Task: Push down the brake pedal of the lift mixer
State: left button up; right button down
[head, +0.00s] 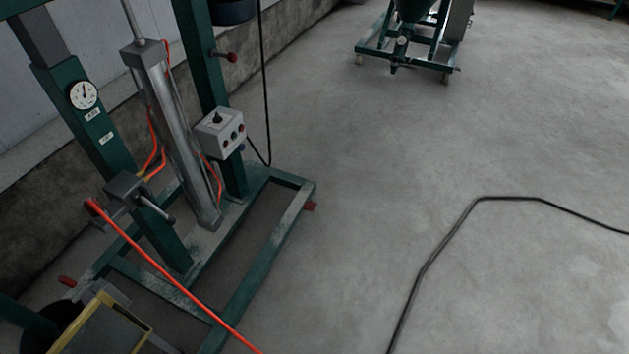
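The lift mixer (193,130) stands upright at the left, a green frame with a silver cylinder (180,140). A small red part (310,206) sticks out low at the right corner of its base, and a similar red part (67,281) shows at the left corner. These look like pedals on the base; I cannot tell whether either is pressed. A grey control box (221,132) and a round gauge (84,95) are on the uprights. A red-knobbed lever (226,56) sits higher up. Neither of my grippers is in view.
An orange hose (170,275) crosses the base to the bottom edge. A black cable (435,250) lies across the floor at the right. A green wheeled machine (408,45) stands at the back. A yellow-edged box (105,325) is at the lower left. The middle floor is clear.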

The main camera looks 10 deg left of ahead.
aim_at(309, 206)
jog(key=i+l+u, duration=0.15)
jog(key=i+u, duration=0.25)
jog(key=i, duration=0.2)
jog(key=i+l+u, duration=0.4)
jog(key=i, duration=0.2)
jog(key=i+l+u, duration=0.45)
jog(key=i, duration=0.1)
